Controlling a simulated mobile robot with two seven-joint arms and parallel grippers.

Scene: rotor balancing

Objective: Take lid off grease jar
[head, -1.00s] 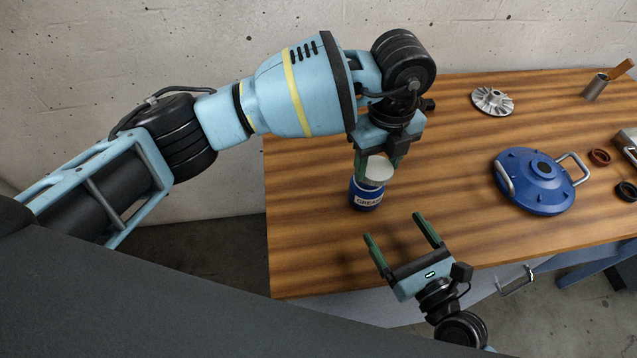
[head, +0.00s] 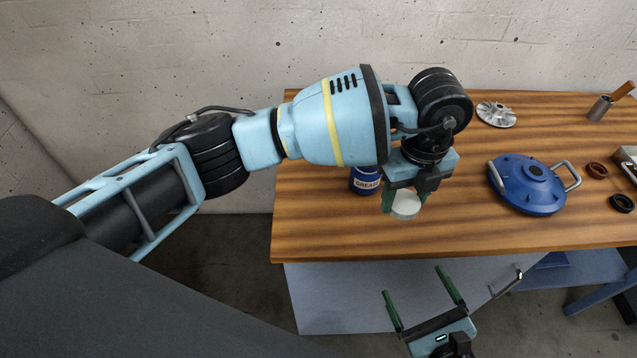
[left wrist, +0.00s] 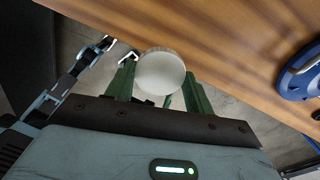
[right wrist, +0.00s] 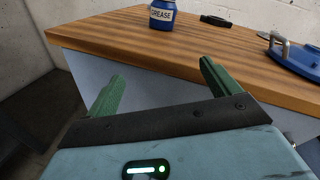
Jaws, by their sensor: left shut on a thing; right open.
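The blue grease jar (head: 365,181) stands upright on the wooden table, partly hidden behind my left gripper in the head view. It also shows in the right wrist view (right wrist: 162,15), cut off at the top. My left gripper (head: 402,203) is shut on the white round lid (head: 406,206), holding it apart from the jar, in front and to the right of it near the table's front edge. The lid fills the space between the green fingers in the left wrist view (left wrist: 160,73). My right gripper (head: 418,291) is open and empty, in front of the table edge.
A blue round housing with metal handles (head: 528,185) sits on the table to the right. A silver impeller (head: 496,114) lies at the back. Brown (head: 597,170) and black rings (head: 622,203) and a metal cup (head: 599,108) are farther right. The table's front left (head: 320,235) is clear.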

